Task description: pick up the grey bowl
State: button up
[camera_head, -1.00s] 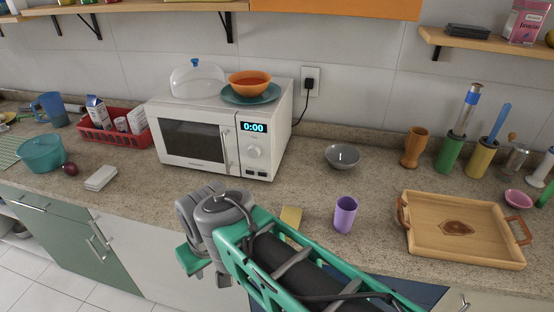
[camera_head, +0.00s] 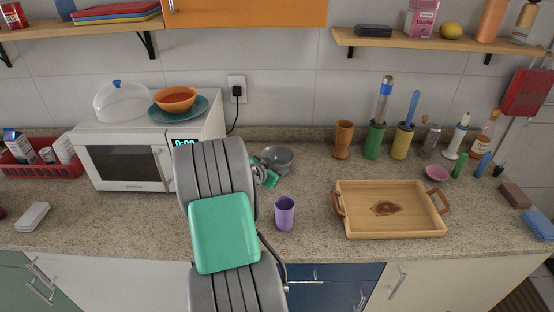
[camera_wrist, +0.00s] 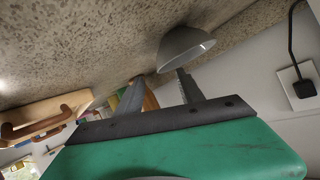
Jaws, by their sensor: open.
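The grey bowl (camera_head: 278,158) stands upright on the stone counter, to the right of the microwave. In the wrist view the bowl (camera_wrist: 186,46) appears tipped over because the picture is turned, and it lies just ahead of the fingertips. My gripper (camera_wrist: 160,80) is open with its two dark fingers apart and nothing visibly held between them. In the head view my gripper (camera_head: 268,172) is at the near left side of the bowl, mostly hidden behind my arm. I cannot tell whether a finger touches the bowl.
The microwave (camera_head: 130,160), with a plate and orange bowl (camera_head: 175,98) on top, is left of the bowl. A purple cup (camera_head: 285,213) stands in front. A wooden tray (camera_head: 343,232) is at right, with a wooden vase (camera_head: 343,140) and several utensil holders behind it.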

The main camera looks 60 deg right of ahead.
aim_at(287, 164)
jog(key=p+x, duration=0.1)
jog(key=x, duration=0.9)
jog(key=shift+d+f+p, duration=0.1)
jog(key=shift+f+p, duration=0.05)
jog(key=shift+p, duration=0.2)
jog(key=shift+c, duration=0.6)
grip_shut()
